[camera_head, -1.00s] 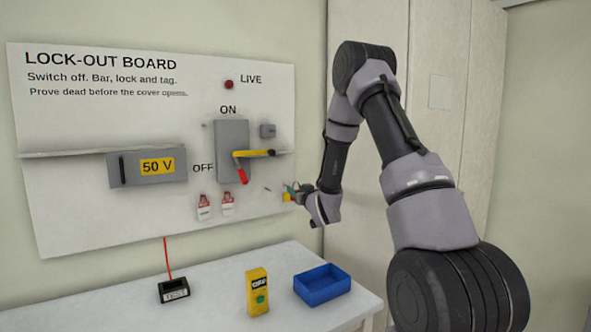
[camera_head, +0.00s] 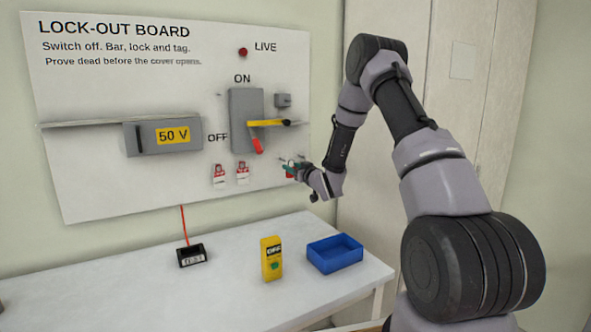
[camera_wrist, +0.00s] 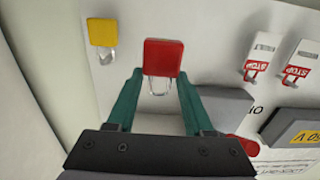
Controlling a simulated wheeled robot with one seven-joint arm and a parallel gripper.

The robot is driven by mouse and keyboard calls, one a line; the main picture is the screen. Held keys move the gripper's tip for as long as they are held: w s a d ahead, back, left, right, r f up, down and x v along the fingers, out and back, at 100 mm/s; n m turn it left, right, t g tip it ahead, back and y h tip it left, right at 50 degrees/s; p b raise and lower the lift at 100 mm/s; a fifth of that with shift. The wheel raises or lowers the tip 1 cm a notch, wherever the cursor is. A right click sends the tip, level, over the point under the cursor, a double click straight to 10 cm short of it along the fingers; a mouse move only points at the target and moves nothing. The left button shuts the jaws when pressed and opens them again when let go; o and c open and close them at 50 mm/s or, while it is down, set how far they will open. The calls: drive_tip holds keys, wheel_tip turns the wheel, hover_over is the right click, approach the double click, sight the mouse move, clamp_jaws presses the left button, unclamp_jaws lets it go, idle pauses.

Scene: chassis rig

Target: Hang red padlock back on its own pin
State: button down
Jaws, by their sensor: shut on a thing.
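The red padlock (camera_wrist: 163,57) is held between the green fingertips of my gripper (camera_wrist: 160,75) in the wrist view, its pale shackle showing between the fingers. In the head view my gripper (camera_head: 298,166) is close to the board's lower right, with a small patch of the red padlock (camera_head: 289,175) showing. The wrist view shows a yellow padlock (camera_wrist: 103,32) hanging on the board beside the red one, apart from it. The red padlock's own pin is not clearly seen, and I cannot tell whether the shackle touches one.
Two red and white tags (camera_head: 219,175) hang left of my gripper. The switch box (camera_head: 246,120) with its red and yellow handles is above left. Below, the table holds a blue tray (camera_head: 345,267), a yellow tester (camera_head: 271,259) and a black block (camera_head: 192,256).

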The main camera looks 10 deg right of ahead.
drive_tip(key=shift+x, duration=2.8)
drive_tip(key=shift+w+a+f, duration=0.15)
drive_tip(key=shift+w+f, duration=0.2)
drive_tip(key=shift+w, duration=0.15)
drive_tip(key=shift+c, duration=1)
unclamp_jaws()
drive_tip(key=shift+s, duration=0.1)
